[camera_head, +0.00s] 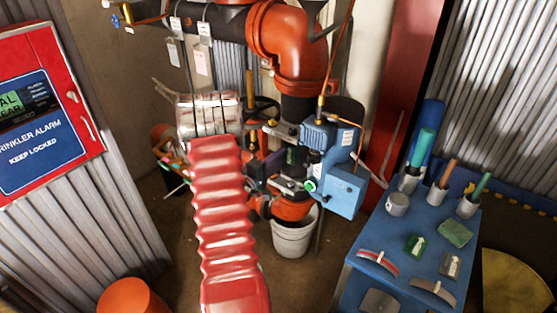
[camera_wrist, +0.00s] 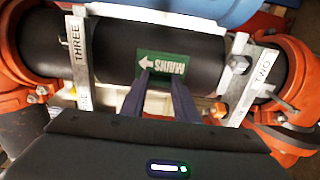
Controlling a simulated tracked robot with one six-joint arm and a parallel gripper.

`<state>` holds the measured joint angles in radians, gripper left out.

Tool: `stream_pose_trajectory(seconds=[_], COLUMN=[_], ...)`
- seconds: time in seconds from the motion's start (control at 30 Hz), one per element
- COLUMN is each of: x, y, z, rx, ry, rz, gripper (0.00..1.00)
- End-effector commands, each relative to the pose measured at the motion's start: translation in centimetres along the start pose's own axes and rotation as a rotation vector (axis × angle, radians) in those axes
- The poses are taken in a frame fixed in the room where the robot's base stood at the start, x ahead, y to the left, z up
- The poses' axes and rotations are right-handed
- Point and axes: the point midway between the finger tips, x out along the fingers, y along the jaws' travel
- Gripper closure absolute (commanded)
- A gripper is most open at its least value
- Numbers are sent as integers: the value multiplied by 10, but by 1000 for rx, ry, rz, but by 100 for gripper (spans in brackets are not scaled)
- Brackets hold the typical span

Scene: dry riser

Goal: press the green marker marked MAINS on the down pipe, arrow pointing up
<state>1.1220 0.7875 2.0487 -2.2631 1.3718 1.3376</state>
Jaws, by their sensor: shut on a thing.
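The green MAINS marker (camera_wrist: 162,68) lies over the black down pipe (camera_wrist: 110,52), between the clamps labelled THREE (camera_wrist: 79,55) and TWO (camera_wrist: 250,82). Its white arrow points left in the wrist view, toward clamp THREE, which matches up along the pipe in the head view. My gripper (camera_wrist: 160,80) is shut on the marker at its lower edge in that view. The marker looks flat against the pipe, but I cannot tell whether it touches.
A blue unit (camera_head: 330,150) juts out right of the pipe, and a white bucket (camera_head: 293,235) stands below it. A blue bench (camera_head: 350,285) at right bears a green block (camera_head: 415,245), a green pad (camera_head: 455,233) and tools. A red alarm cabinet (camera_head: 48,45) is at left.

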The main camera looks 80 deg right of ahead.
Motion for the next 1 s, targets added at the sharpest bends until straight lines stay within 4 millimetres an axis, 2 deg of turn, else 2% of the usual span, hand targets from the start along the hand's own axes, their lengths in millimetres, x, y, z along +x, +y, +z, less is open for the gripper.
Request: stream_pose_trajectory(seconds=[0.9,0.93,1.0], x=[3,3,3], y=[0,0,0], z=[0,0,0], rx=[1,1,0], ry=[0,0,0], rz=[0,0,0], gripper=[92,71,66])
